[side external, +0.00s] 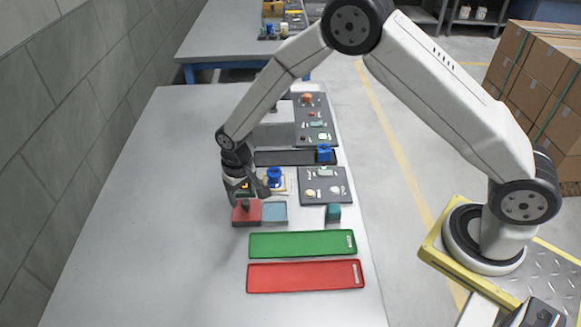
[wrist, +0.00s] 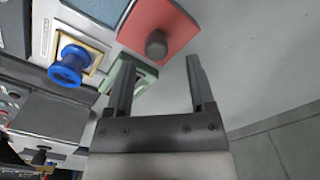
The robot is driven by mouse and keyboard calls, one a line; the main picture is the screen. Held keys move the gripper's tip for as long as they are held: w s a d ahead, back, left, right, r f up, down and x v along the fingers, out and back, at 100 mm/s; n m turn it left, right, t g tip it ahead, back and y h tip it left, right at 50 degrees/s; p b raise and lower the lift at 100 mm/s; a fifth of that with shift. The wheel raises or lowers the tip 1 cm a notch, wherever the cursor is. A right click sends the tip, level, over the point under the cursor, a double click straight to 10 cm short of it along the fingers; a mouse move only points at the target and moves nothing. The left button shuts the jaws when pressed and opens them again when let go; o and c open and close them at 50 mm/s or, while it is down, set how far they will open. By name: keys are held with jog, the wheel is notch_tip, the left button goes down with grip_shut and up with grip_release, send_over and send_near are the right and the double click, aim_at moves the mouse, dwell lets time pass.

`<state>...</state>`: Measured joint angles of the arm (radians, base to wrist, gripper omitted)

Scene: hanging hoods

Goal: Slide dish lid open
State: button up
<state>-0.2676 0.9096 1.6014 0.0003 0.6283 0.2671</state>
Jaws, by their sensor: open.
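The red dish lid (side external: 241,217) with a dark round knob (side external: 245,204) lies flat on the table. The blue-grey dish part (side external: 275,212) shows right beside it, not covered by the red lid. In the wrist view the red lid (wrist: 180,24) and its knob (wrist: 157,44) are just beyond the fingertips, with a corner of the blue-grey part (wrist: 98,8) beside them. My gripper (wrist: 160,65) is open and empty, its fingers spread to either side of the knob's line and apart from it. In the side view the hand (side external: 257,188) is just behind the lid.
A blue knob (side external: 274,176) on a pale base stands close to the hand; it also shows in the wrist view (wrist: 68,66). A green piece (wrist: 143,78) is near one finger. A green tray (side external: 300,244) and red tray (side external: 305,277) lie in front. The table's left is clear.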

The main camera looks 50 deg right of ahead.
aim_at(243, 201)
jog(key=shift+r, duration=2.6)
jog(key=shift+s+d+r, duration=0.25)
jog(key=shift+d+r, duration=0.1)
jog(key=shift+r, duration=0.05)
jog(key=s+d+r+t, duration=0.1)
jog(key=s+d+r, duration=0.3)
jog(key=s, duration=0.5)
jog(key=s+d+r+t, duration=0.1)
jog(key=s+d+r, duration=0.2)
jog(key=s+d, duration=0.5)
jog(key=shift+s+d+r+t, duration=0.2)
jog(key=shift+s+r+t, duration=0.15)
jog(key=shift+s, duration=0.65)
